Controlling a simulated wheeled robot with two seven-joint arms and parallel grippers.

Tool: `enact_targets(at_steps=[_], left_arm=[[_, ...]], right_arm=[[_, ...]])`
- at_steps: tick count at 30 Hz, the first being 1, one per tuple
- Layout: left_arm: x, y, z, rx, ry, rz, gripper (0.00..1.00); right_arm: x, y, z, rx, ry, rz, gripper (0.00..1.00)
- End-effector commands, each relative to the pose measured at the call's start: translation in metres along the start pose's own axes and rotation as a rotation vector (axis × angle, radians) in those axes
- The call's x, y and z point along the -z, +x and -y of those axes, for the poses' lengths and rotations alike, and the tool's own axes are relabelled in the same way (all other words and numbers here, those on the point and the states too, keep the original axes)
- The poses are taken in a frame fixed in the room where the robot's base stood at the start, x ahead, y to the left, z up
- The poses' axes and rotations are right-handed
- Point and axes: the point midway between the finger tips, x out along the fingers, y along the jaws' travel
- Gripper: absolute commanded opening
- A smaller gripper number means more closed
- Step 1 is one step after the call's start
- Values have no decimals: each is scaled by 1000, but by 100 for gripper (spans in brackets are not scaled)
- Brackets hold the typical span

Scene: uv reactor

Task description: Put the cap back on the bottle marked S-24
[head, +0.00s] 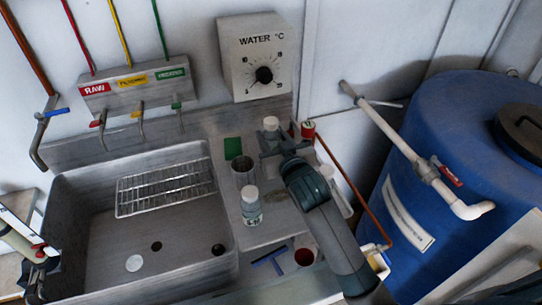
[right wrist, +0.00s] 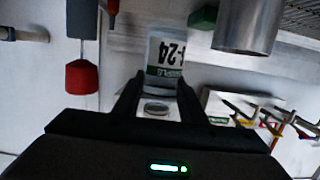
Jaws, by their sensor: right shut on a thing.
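The bottle marked S-24 (right wrist: 165,52) is white with a green-edged label; in the right wrist view it appears upside down, between and beyond the fingertips. My right gripper (right wrist: 161,80) is shut on this bottle, with a finger on each side of it. In the head view my right gripper (head: 271,143) is at the back of the counter, and the pale top of the bottle (head: 271,123) shows just above the fingers. A pale round top (right wrist: 157,108) shows between the fingers; I cannot tell whether it is a cap or an open mouth.
A second labelled bottle (head: 250,210) with a white top stands nearer on the counter, by a metal beaker (head: 243,172). The sink (head: 85,225) with a wire rack (head: 165,187) and a white disc (head: 134,263) lies left. A blue tank (head: 440,130) stands right.

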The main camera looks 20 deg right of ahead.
Motion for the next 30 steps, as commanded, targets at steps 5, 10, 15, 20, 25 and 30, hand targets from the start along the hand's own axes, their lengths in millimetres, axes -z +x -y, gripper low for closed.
enact_targets(at_steps=[5, 10, 15, 20, 25, 30], left_arm=[[2, -4, 0, 0, 0, -2, 51], [2, -4, 0, 0, 0, -2, 51], [2, -4, 0, 0, 0, -3, 51], [3, -5, 0, 0, 0, -3, 51], [3, -8, 0, -1, 0, -3, 51], [3, -9, 0, -1, 0, -3, 51]], right_arm=[[-23, 4, 0, 0, -1, 1, 0], [-28, 6, 0, 0, 0, -1, 0], [-28, 6, 0, 0, 0, -1, 0], [-34, 6, 0, 0, 0, 0, 0], [-54, 10, 0, 0, -1, 2, 0], [-65, 12, 0, 1, 0, 0, 0]])
